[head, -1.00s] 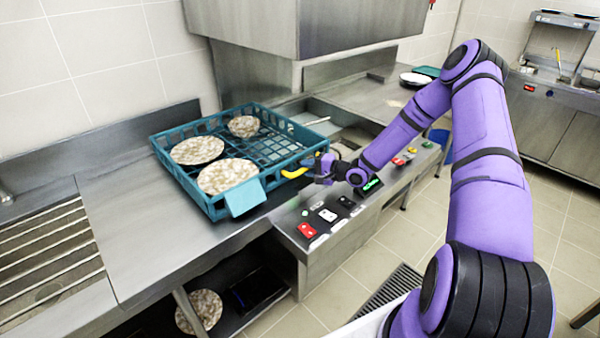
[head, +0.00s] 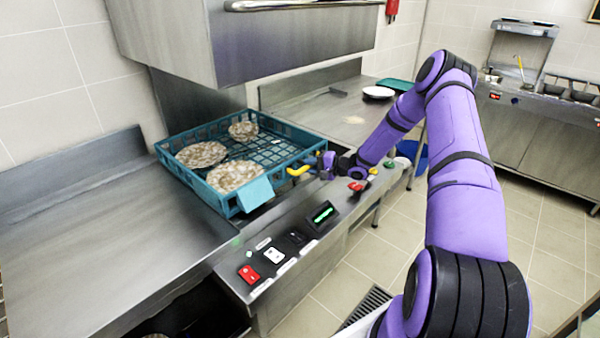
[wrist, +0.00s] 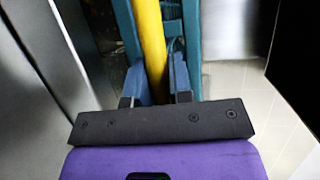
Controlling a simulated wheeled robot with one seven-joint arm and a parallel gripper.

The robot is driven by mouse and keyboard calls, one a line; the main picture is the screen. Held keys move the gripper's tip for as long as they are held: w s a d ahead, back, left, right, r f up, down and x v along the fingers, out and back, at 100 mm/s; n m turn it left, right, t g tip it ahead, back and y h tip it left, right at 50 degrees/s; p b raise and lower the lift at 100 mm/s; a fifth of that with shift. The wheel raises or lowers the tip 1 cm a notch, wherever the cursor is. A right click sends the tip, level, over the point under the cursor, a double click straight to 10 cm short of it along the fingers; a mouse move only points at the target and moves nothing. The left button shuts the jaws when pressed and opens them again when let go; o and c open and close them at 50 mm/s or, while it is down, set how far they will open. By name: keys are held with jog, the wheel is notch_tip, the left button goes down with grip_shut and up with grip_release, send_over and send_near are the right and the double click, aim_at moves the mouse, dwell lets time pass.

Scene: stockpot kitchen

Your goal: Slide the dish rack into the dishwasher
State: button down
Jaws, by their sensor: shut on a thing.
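The teal dish rack (head: 292,158) holds three mottled round plates, one of them the front plate (head: 235,175). A light-blue flap (head: 255,194) is at its front corner. The rack sits level beneath the dishwasher's raised steel hood (head: 240,50), with its left end near the left counter. My gripper (head: 312,166) is at the rack's right front side, shut on the yellow handle (head: 298,171). In the wrist view, the yellow handle (wrist: 150,45) runs between my fingers (wrist: 157,88), beside the teal rack wall (wrist: 190,40). What lies under the rack is mostly hidden.
A control panel with a red switch (head: 249,274) and small display (head: 322,213) runs along the front edge. The left steel counter (head: 90,250) is clear. The far right counter (head: 330,110) holds a white plate stack (head: 378,92). Tiled floor is free at right.

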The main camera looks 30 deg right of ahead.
jog(key=w+d, duration=0.1)
jog(key=d, duration=0.4)
jog(key=w+d, duration=0.1)
jog(key=d, duration=0.2)
jog(key=shift+w+d, duration=0.1)
jog(key=shift+w, duration=0.2)
jog(key=c, duration=1.1)
grip_release()
jog(key=shift+o, duration=0.2)
jog(key=v, duration=1)
jog(key=shift+s+d, duration=0.25)
jog(key=shift+s, duration=0.05)
